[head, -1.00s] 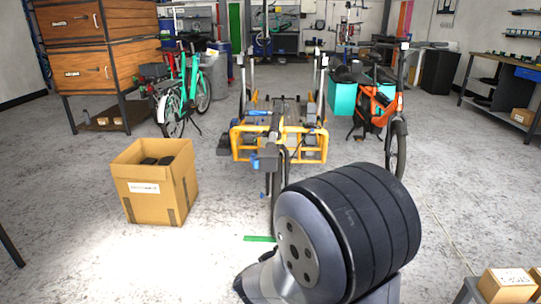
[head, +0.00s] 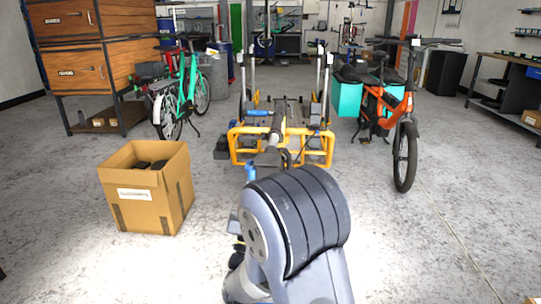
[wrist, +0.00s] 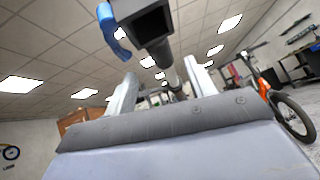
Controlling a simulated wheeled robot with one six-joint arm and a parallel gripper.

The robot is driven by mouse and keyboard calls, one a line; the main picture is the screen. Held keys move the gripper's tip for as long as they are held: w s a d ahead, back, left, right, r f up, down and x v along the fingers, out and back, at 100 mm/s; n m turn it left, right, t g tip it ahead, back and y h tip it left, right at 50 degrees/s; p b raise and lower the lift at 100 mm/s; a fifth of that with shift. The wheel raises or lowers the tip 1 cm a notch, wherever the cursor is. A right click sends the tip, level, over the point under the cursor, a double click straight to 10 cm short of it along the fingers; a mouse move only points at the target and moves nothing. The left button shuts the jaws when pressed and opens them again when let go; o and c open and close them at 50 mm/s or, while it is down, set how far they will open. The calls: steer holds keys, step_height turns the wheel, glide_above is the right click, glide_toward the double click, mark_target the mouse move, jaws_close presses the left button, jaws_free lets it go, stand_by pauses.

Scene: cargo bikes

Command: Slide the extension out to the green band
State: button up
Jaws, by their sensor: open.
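An orange cargo bike frame (head: 236,147) stands ahead in the head view. A dark tube, seemingly the extension (head: 272,157), points from it toward me. A blue lever (head: 250,172) hangs by its near end. In the wrist view the square, hollow tube end (wrist: 148,22) is close at top centre, with the blue lever (wrist: 113,33) to its left. My gripper (wrist: 161,85) is open, its two pale fingers apart. No green band is visible now.
An open cardboard box (head: 148,190) stands on the floor at left. An orange bike (head: 404,125) with teal bags is at right, a green bike (head: 180,95) at left behind the box. The floor between the frame and the orange bike is clear.

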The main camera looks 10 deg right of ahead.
mark_target(270, 156)
steer(key=x, duration=0.8)
steer(key=shift+w+d+r, duration=0.15)
steer(key=shift+r, duration=0.05)
steer(key=shift+c, duration=0.5)
jaws_close()
